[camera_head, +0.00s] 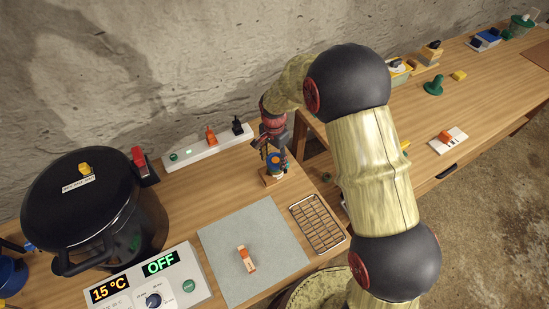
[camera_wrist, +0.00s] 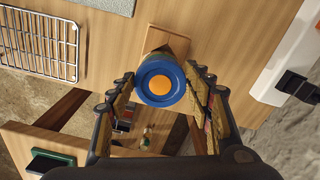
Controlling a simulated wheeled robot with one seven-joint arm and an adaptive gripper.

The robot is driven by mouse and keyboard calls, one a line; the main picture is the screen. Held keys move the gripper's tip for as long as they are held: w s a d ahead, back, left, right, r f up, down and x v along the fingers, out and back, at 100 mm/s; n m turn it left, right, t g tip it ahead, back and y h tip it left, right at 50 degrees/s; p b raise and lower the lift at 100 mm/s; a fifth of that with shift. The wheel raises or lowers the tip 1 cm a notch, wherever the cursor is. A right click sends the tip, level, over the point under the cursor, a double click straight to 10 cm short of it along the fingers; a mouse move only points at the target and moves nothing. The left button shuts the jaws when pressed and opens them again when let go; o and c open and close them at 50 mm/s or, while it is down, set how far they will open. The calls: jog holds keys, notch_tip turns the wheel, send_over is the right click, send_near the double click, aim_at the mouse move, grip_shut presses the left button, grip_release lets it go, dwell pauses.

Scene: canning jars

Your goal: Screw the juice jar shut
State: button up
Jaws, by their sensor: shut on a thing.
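The juice jar's blue lid with an orange centre (camera_wrist: 160,84) shows end-on between my fingers in the wrist view. In the head view the blue lid (camera_head: 275,159) sits at the top of the small jar, which stands upright at a wooden block (camera_head: 268,179) near the back of the table. The block (camera_wrist: 172,42) also shows in the wrist view. My gripper (camera_head: 274,149) comes down from above, shut on the lid, with one finger on each side (camera_wrist: 160,76). The lid hides the jar's body in the wrist view, and the thread cannot be seen.
A grey mat (camera_head: 228,229) with a small orange-and-white item (camera_head: 246,259) lies in front. A wire rack (camera_head: 317,223) is right of it. A white strip with small knobs (camera_head: 208,147) runs along the wall. A black pot (camera_head: 88,215) and control panel (camera_head: 150,284) stand left.

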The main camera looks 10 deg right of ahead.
jog(key=shift+m, duration=0.5)
jog(key=shift+r, duration=0.1)
jog(key=m, duration=0.4)
jog(key=shift+w+a+p, duration=0.1)
jog(key=shift+w+p, duration=0.1)
jog(key=shift+p, duration=0.1)
jog(key=shift+m, duration=0.3)
jog(key=m, duration=0.4)
jog(key=shift+w, duration=0.15)
jog(key=shift+m, duration=0.3)
